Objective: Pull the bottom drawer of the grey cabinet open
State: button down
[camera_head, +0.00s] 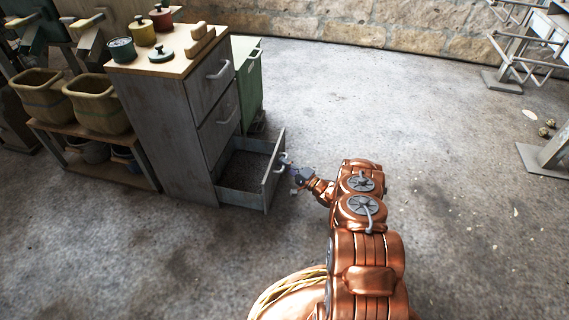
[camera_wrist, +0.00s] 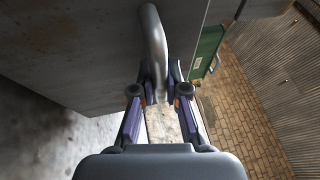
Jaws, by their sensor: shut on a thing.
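The grey cabinet (camera_head: 160,125) stands left of centre in the head view, with a pale wooden top and three drawers. Its bottom drawer (camera_head: 240,197) is pulled out, and its dark inside shows. The two drawers above it are closed. My gripper (camera_head: 291,171) is at the front of the bottom drawer, shut on its handle (camera_head: 283,160). In the wrist view the curved metal handle (camera_wrist: 153,45) runs down between the two fingers of my gripper (camera_wrist: 160,92). The fingers hide the handle's lower end.
Several lidded pots (camera_head: 142,30) stand on the cabinet top. A green cabinet (camera_head: 247,75) is behind it. Two woven-looking baskets (camera_head: 98,103) sit on a low wooden stand to the left. The floor (camera_head: 440,130) to the right is mostly clear up to a metal rack (camera_head: 545,155).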

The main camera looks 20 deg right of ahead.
jog(key=c, duration=1.2)
grip_release()
jog(key=shift+d, duration=0.1)
jog(key=v, duration=1.2)
